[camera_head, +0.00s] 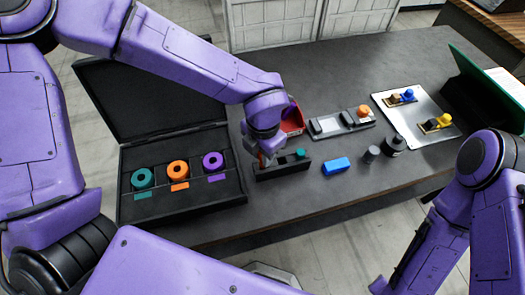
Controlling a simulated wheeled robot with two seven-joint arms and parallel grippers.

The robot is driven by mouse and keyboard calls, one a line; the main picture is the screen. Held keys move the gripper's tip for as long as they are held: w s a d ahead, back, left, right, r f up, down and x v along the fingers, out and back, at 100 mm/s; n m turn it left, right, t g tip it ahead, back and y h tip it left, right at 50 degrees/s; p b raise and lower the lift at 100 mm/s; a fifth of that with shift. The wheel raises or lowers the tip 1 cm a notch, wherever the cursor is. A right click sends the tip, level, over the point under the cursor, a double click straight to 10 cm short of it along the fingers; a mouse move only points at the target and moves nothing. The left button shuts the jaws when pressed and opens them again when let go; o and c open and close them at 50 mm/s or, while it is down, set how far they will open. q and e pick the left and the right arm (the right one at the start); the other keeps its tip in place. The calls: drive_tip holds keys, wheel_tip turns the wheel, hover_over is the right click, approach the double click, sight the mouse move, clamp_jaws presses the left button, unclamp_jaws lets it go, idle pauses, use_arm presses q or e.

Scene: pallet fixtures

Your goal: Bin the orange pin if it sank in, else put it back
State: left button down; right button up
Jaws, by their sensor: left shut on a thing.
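My left gripper (264,160) points down at the left end of a small black block (282,172) near the table's front edge. It is shut on a small orange-red piece, which looks like the orange pin (262,158); the fingers hide most of it. I cannot tell how deep the pin sits in the block. A teal pin (300,153) stands at the block's right end. A red bin (293,121) stands behind my left gripper, partly hidden by it. My right arm is at the right edge and its gripper is out of view.
An open black case (232,184) at left holds teal, orange and purple rings. A blue block (336,166) and dark cylinders (371,154) lie right of the black block. Behind are a grey fixture (340,125) with an orange knob and a silver plate (412,122) with clamps.

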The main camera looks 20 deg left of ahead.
use_arm(q)
drive_tip(key=shift+f+b, duration=0.35)
drive_tip(key=shift+f, duration=0.3)
drive_tip(key=shift+c, duration=2.2)
unclamp_jaws()
drive_tip(key=shift+r, duration=0.1)
wheel_tip(320, 180, up, 7)
drive_tip(key=p, duration=0.7)
drive_tip(key=shift+r, duration=0.95)
